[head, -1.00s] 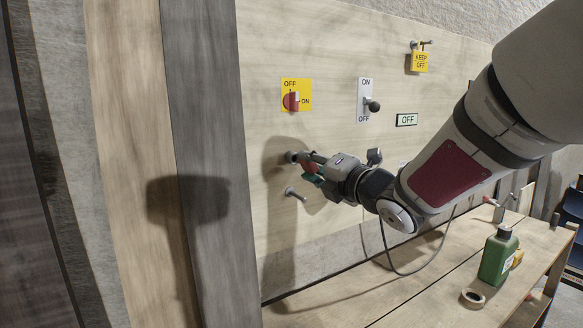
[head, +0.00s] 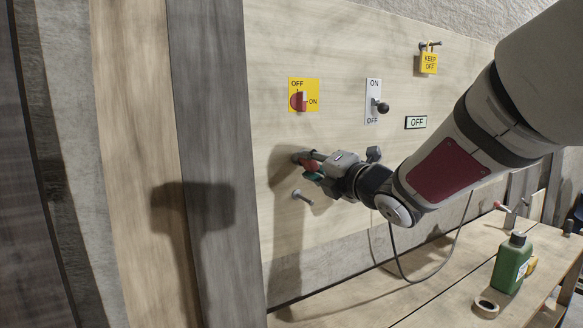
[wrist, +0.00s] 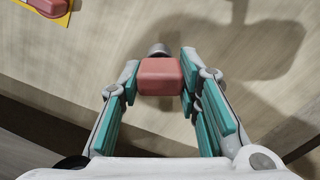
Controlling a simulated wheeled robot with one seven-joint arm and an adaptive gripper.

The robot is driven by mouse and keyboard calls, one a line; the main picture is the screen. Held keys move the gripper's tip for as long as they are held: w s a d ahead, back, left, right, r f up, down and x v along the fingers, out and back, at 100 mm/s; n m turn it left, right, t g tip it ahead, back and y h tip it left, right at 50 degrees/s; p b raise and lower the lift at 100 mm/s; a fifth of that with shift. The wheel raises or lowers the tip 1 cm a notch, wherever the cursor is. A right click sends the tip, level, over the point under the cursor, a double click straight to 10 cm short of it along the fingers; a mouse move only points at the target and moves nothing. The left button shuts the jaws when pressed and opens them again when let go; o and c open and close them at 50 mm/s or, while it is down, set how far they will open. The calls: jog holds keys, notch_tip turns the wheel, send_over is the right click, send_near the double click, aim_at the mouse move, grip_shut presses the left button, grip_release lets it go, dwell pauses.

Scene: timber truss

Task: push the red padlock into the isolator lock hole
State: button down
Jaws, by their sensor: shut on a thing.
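The red padlock (wrist: 160,76) is between the teal-padded fingers of my gripper (wrist: 158,98), which is shut on it. In the head view the padlock (head: 309,165) is a small red patch near the board, partly hidden by my gripper (head: 314,170). A grey metal peg (wrist: 159,49) shows just beyond the padlock; I cannot tell if they touch. The isolator (head: 303,95), a yellow plate with a red handle marked OFF and ON, is on the board above my gripper. Its corner (wrist: 52,8) shows at the wrist view's top left. The lock hole cannot be made out.
A second peg (head: 302,196) sticks out below my gripper. A lever switch (head: 374,103), an OFF sign (head: 416,122) and a hanging yellow KEEP OFF padlock (head: 429,63) are to the right. A green bottle (head: 511,263) and tape roll (head: 487,306) stand on the bench.

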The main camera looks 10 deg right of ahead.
jog(key=shift+w, duration=0.15)
jog(key=c, duration=1.1)
grip_release()
jog(key=s+d+f+m+g+h, duration=0.2)
jog(key=s+d+m+h, duration=0.1)
jog(key=s+m, duration=0.3)
jog(key=s+d+f+m+g+h, duration=0.2)
jog(key=s+d+m+h, duration=0.1)
jog(key=s+m, duration=0.35)
jog(key=s+d+f+m+g+h, duration=0.1)
jog(key=s+d+f+m+h, duration=0.2)
jog(key=s+m, duration=0.35)
jog(key=s+a+f+m+g+y, duration=0.1)
jog(key=s+a+f+m+g, duration=0.2)
jog(key=s, duration=0.5)
jog(key=s+a+f+m+g+y, duration=0.2)
jog(key=s+a+f+m+g, duration=0.2)
jog(key=s, duration=0.4)
jog(key=shift+s+a+f+m, duration=0.35)
jog(key=shift+f+m, duration=0.2)
jog(key=shift+m, duration=0.25)
